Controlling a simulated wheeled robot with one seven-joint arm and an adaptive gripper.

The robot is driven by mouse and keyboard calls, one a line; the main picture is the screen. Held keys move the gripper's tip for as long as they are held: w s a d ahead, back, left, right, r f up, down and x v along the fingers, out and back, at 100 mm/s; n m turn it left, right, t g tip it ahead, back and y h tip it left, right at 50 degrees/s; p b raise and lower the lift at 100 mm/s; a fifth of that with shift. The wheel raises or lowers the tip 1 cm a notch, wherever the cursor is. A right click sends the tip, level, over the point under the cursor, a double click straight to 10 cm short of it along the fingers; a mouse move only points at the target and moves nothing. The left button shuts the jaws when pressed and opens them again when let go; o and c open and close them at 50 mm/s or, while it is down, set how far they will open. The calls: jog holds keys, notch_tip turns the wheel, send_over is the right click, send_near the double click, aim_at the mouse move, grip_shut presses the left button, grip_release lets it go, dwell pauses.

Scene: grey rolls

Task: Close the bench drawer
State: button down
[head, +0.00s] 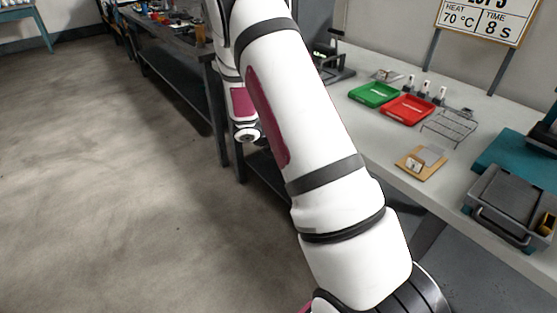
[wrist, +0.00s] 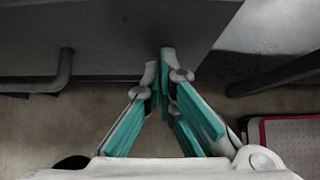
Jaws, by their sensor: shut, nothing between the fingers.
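In the wrist view my gripper (wrist: 166,68) is shut and empty, its teal-padded fingers meeting at the tips. The tips overlap the lower edge of a broad grey face (wrist: 120,28), which looks like the drawer front. I cannot tell whether they touch it. A dark bar handle (wrist: 62,74) shows at the left of that face. How far the drawer stands out cannot be told. In the head view the drawer cannot be made out, and my arm crosses the middle and hides part of the bench (head: 390,160). My gripper is out of that view.
The bench top carries a green tray (head: 374,94), a red tray (head: 407,110), a wire rack (head: 449,126), a clipboard (head: 422,162) and a grey lidded box (head: 512,207). A dark workbench (head: 175,50) stands behind. The floor (head: 100,180) at left is clear.

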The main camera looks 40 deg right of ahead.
jog(key=shift+d, duration=1.7)
jog(key=shift+d+r, duration=0.1)
jog(key=a+r+p, duration=0.2)
jog(key=a+r, duration=0.5)
jog(key=a, duration=0.4)
jog(key=shift+a+p, duration=0.35)
